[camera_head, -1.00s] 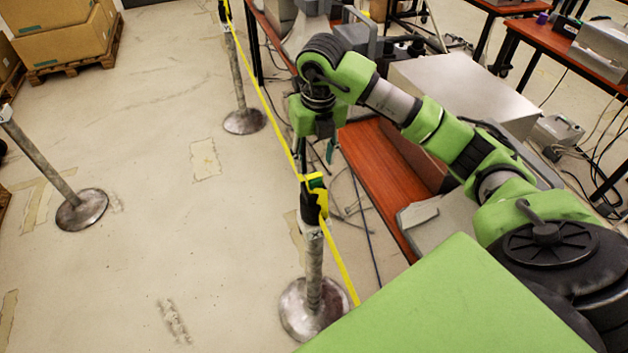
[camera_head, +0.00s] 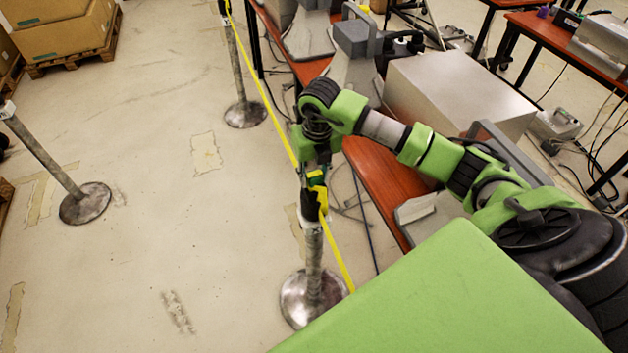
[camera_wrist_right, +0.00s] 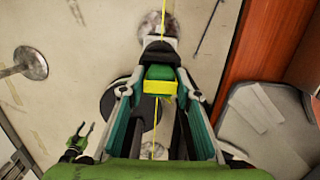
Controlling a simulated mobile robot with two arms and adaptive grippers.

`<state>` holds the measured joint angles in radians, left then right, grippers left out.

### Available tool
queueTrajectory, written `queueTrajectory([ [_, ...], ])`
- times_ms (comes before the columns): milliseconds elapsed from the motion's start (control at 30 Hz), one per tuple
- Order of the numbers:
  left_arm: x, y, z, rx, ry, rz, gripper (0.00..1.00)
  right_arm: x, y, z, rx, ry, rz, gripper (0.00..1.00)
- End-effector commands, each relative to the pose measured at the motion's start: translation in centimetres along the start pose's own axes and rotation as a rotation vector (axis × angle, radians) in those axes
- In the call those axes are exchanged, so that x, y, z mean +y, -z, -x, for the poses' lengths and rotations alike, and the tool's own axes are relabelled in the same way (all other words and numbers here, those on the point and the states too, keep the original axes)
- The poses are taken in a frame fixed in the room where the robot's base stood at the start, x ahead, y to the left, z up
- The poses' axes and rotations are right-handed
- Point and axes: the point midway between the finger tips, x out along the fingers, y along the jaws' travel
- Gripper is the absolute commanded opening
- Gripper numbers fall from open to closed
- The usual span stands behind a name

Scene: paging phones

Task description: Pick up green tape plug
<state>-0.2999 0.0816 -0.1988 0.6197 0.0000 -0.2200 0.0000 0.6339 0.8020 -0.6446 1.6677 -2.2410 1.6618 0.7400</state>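The green tape plug (camera_head: 317,178) sits at the top of the near stanchion post (camera_head: 314,250), with yellow tape running from it. In the right wrist view the plug (camera_wrist_right: 160,73) lies between the fingers of my right gripper (camera_wrist_right: 160,94), with a yellow band across it. The fingers are open, with a gap on each side of the plug. In the head view my right gripper (camera_head: 316,163) is right at the plug and partly hides it. My left gripper (camera_wrist_right: 82,132) shows small at the lower left of the right wrist view, its fingers apart and empty.
A red-brown table (camera_head: 385,175) with a metal box (camera_head: 455,90) stands to the right of the post. Yellow tape (camera_head: 262,80) runs to a farther post (camera_head: 238,75). Another post (camera_head: 45,150) stands at the left. The floor between is clear.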

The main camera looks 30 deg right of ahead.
Motion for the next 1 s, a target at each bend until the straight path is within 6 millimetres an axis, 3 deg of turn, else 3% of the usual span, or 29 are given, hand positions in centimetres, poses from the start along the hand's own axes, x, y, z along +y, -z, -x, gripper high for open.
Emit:
queueTrajectory([
  [33,0.0,0.0,0.0,0.000,0.000,0.000,0.40,0.0,0.0,0.0,0.000,0.000,0.000,0.13],
  [100,0.0,0.0,0.0,0.000,0.000,0.000,0.40,0.0,0.0,0.0,0.000,0.000,0.000,0.02],
  [567,0.1,-0.1,-0.7,0.000,-0.001,0.000,0.40,-0.1,-0.2,0.6,-0.003,0.000,0.000,0.02],
  [767,0.2,-0.2,-2.7,0.000,-0.002,0.000,0.40,0.0,-0.5,3.0,-0.009,-0.001,0.001,0.02],
  [1000,0.4,-0.3,-4.3,0.001,-0.003,0.000,0.40,2.3,2.7,8.6,-0.010,-0.003,0.005,0.02],
])
